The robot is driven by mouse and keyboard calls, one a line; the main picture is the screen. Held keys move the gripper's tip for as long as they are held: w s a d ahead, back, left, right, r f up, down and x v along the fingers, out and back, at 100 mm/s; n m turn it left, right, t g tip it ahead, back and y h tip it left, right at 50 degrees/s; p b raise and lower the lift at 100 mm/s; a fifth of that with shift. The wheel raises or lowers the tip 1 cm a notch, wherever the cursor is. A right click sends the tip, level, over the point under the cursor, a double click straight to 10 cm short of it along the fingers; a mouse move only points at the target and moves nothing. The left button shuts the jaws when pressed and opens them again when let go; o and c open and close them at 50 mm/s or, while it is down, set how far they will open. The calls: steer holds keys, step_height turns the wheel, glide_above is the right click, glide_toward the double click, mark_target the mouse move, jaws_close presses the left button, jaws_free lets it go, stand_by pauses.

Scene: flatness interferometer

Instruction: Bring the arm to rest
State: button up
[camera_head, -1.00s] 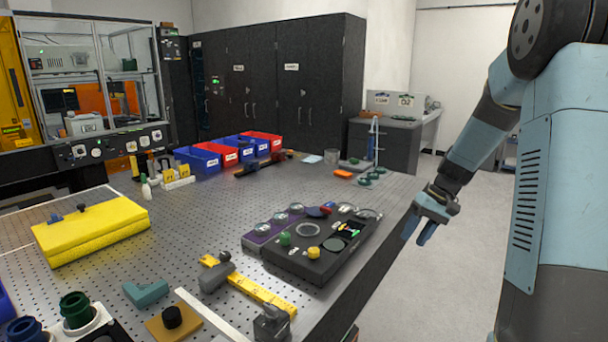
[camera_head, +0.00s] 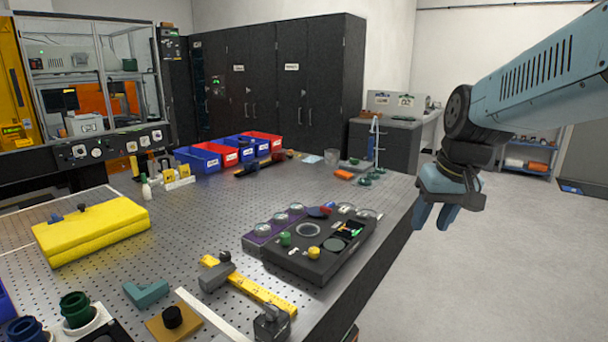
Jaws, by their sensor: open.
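My gripper (camera_head: 434,217) hangs in the air just past the right edge of the optical table (camera_head: 215,215), with its blue fingers pointing down. The two fingers are apart with nothing between them.
The table holds a yellow case (camera_head: 95,235), a yellow rail (camera_head: 262,294), red and blue bins (camera_head: 197,160), and a green-based stand (camera_head: 372,160). Black cabinets (camera_head: 280,80) stand behind. The floor (camera_head: 490,270) right of the table is clear.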

steer(key=s+r+t+h, duration=0.1)
steer(key=s+t, duration=0.1)
steer(key=s, duration=0.7)
steer(key=shift+a+r+t, duration=0.25)
steer(key=shift+r+t, duration=0.05)
steer(key=shift+r, duration=0.1)
stand_by(0.4)
